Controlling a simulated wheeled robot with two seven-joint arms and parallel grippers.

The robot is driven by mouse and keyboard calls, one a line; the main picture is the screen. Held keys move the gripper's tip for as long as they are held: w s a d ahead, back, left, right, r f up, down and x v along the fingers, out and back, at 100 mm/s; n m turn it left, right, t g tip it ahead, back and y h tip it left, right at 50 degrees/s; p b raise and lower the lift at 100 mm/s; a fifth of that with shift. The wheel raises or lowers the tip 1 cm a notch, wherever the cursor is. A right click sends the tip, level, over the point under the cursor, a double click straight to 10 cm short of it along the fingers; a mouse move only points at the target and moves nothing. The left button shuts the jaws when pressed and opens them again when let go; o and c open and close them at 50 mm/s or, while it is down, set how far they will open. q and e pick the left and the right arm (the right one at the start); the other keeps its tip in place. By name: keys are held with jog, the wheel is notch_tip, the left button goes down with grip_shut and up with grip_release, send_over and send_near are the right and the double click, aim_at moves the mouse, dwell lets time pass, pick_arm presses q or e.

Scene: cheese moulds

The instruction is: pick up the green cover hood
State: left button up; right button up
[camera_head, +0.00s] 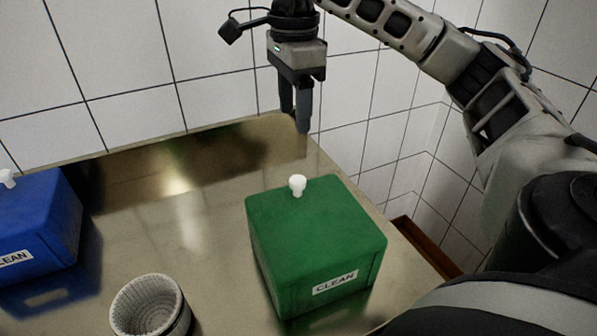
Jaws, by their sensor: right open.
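The green cover hood (318,240) is a box shape with a white knob (297,185) on top and a "CLEAN" label on its front. It stands on the metal table towards the right. My right gripper (301,122) points down, above and behind the hood in the picture, clear of the knob. Its jaws are open and hold nothing. My left gripper is not in view.
A blue hood (38,225) with a white knob and a label stands at the left edge, partly cut off. A white ribbed mould (150,306) stands at the front. The metal table (185,215) is bare between them. A tiled wall (120,50) rises behind.

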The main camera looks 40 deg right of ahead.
jog(key=b, duration=0.2)
send_over(298, 179)
notch_tip(298, 179, down, 6)
jog(key=shift+w+a+f, duration=0.1)
jog(key=shift+a, duration=0.05)
notch_tip(298, 179, down, 3)
jog(key=shift+r+b, duration=0.1)
jog(key=shift+b, duration=0.6)
jog(key=shift+f, duration=0.85)
notch_tip(298, 179, down, 4)
jog(key=shift+f, duration=0.45)
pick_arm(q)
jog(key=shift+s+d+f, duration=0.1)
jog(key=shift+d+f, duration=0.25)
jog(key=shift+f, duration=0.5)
pick_arm(e)
jog(key=shift+c, duration=0.2)
grip_shut()
